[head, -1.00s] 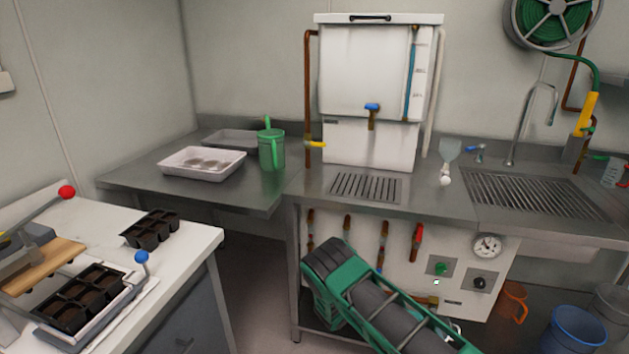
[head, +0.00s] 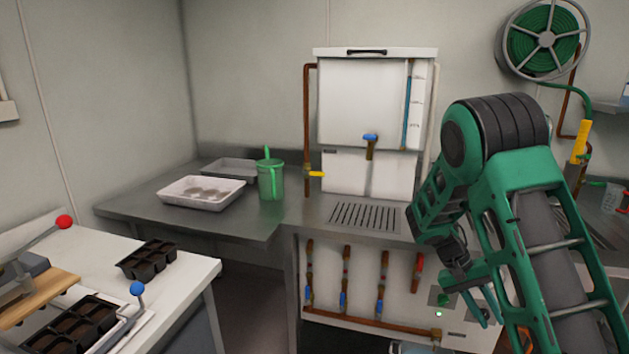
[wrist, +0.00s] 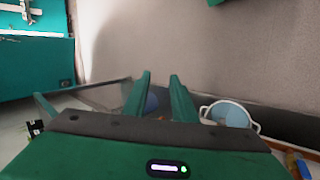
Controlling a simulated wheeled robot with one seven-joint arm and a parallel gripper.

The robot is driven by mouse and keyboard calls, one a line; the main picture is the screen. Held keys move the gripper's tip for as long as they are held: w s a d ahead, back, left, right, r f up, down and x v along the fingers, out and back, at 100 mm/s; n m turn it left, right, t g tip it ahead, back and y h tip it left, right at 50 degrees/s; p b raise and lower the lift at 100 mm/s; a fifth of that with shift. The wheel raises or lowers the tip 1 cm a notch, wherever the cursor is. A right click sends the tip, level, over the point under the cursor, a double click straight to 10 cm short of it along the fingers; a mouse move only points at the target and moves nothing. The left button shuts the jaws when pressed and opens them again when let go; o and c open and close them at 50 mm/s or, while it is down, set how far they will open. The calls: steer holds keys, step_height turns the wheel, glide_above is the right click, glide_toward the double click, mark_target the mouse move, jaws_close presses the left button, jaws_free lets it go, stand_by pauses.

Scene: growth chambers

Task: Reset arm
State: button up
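My arm, green with dark grey joints, is raised and bent at the right of the head view. It hides the sink and part of the lower panel. My gripper (head: 470,302) hangs from its end, low in front of the white control panel (head: 345,270). In the wrist view my gripper (wrist: 160,76) shows two green fingers standing apart with a gap between them. It is open, and nothing is held in it. A blue thing behind the gap is mostly hidden by the fingers.
A white tank (head: 365,110) stands on the steel counter (head: 250,222), with a green jug (head: 271,180) and white tray (head: 201,206) to its left. A white bench (head: 195,270) holds black seed trays (head: 147,259). A pale blue bucket (wrist: 228,113) shows in the wrist view.

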steer(key=s+d+r+m+t+y, duration=0.15)
steer(key=s+r+y, duration=0.25)
steer(key=s+r, duration=0.95)
steer(key=s+a+r+t+y, duration=0.1)
steer(key=s+a, duration=0.1)
steer(key=s, duration=0.6)
steer(key=s+a+t+y, duration=0.1)
steer(key=s+a, duration=0.1)
steer(key=s, duration=0.6)
steer(key=shift+s+a+r+n+t+y, duration=0.15)
steer(key=shift+a+r+n+t+y, duration=0.15)
steer(key=shift+r+n+t, duration=0.1)
steer(key=shift+w+f, duration=0.25)
steer(key=shift+w, duration=0.35)
